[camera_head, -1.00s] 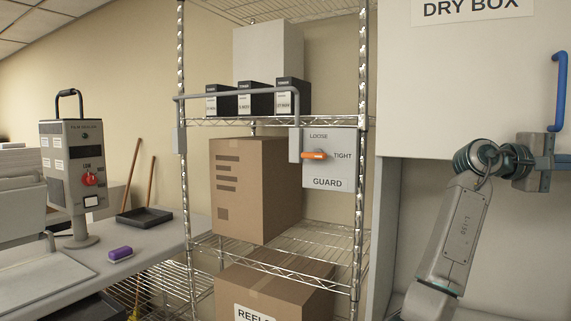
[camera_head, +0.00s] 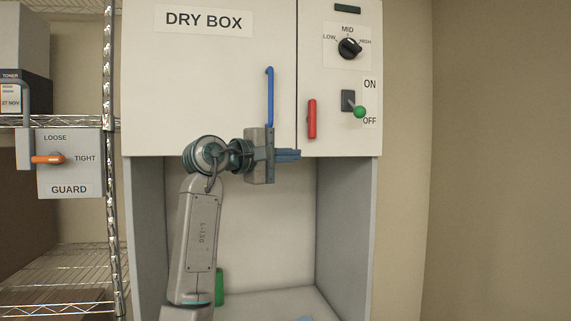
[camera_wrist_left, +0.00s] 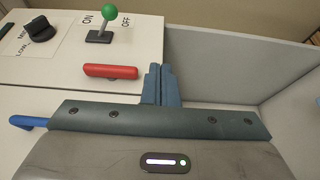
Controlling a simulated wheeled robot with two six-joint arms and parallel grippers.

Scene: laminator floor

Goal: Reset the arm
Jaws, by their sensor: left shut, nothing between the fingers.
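My left arm rises in the middle of the head view, and my left gripper (camera_head: 288,154) points right at the lower edge of the dry box (camera_head: 210,90). Its blue fingers are shut together with nothing between them. In the left wrist view the closed fingers (camera_wrist_left: 161,84) show just right of the red handle (camera_wrist_left: 111,71), apart from it. In the head view the red handle (camera_head: 311,118) is above and right of the fingertips. My right gripper is not in view.
A blue handle (camera_head: 269,97) hangs above the gripper. A black knob (camera_head: 349,47) and a green-tipped switch (camera_head: 359,111) sit on the right panel. The open bay (camera_head: 250,240) lies below the box. A wire shelf with a guard panel (camera_head: 69,165) stands at left.

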